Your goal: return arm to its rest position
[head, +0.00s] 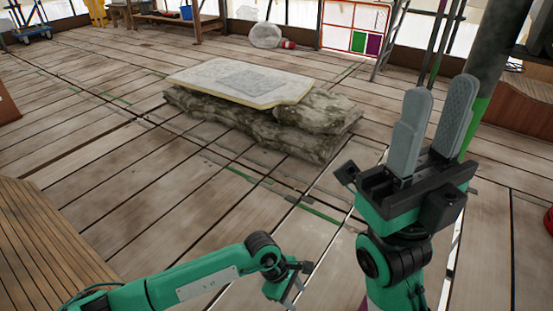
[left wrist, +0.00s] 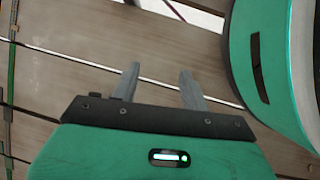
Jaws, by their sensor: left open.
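My right gripper (head: 441,92) points upward at the right of the head view. Its two grey fingers stand apart with nothing between them. My left arm comes in low from the left, and its gripper (head: 290,288) is small and partly seen near the bottom edge. In the left wrist view the left gripper (left wrist: 160,74) has its two fingers apart and empty, over bare plank floor. Neither gripper touches any object.
A pale slab (head: 235,84) lies on a low stone block (head: 270,125) beyond both grippers. A dark and green post (head: 490,85) stands behind the right gripper. A wooden planked surface (head: 45,240) is at the left. Plank floor around the block is clear.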

